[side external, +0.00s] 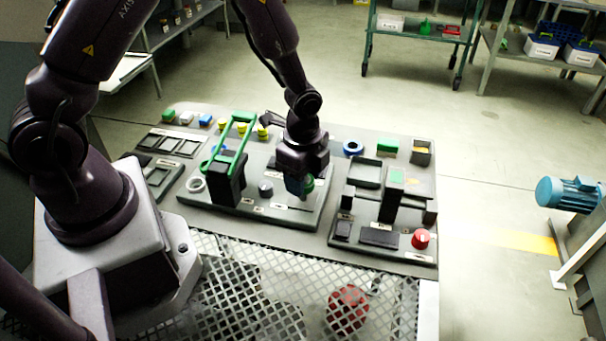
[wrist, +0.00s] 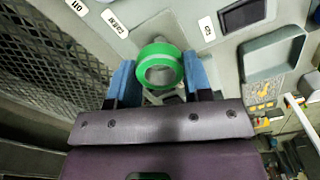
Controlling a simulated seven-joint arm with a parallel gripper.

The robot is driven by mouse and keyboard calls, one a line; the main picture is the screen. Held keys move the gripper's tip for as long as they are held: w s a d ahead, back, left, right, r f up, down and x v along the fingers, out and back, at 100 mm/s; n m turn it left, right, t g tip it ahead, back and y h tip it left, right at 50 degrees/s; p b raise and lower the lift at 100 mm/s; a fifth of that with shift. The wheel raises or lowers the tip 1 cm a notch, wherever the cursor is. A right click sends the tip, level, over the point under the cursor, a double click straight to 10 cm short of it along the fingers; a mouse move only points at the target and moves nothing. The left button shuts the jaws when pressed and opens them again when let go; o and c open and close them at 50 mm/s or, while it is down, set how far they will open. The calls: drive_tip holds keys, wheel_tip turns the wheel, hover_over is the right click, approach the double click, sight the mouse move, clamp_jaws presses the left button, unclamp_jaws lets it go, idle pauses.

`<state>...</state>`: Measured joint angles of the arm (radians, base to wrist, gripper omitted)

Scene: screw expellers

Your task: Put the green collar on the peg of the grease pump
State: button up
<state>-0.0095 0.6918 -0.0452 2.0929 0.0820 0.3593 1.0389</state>
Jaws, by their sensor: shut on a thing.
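The green collar (wrist: 158,66) is a short ring with a lighter rim, held between the two blue fingertips of my gripper (wrist: 158,80) in the wrist view. In the side view my gripper (side external: 302,187) points down over the right part of the left grey panel, and a bit of the collar (side external: 309,182) shows beside the fingers. A GREASE label (wrist: 116,23) lies on the panel near the collar in the wrist view. Grey surface shows through the collar's hole.
A black block with a green lever frame (side external: 236,145) stands left of my gripper, with a grey knob (side external: 265,188) between. A black post (side external: 391,203) and a red knob (side external: 420,239) are on the right panel. A blue ring (side external: 353,148) lies behind. Mesh (side external: 250,275) covers the front.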

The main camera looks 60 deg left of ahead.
drive_tip(key=shift+f, duration=0.4)
idle(1.0)
drive_tip(key=shift+f, duration=0.65)
drive_tip(key=shift+f, duration=0.5)
idle(0.8)
drive_tip(key=o, duration=1.4)
drive_tip(key=shift+o, duration=0.2)
drive_tip(key=shift+r, duration=4.5)
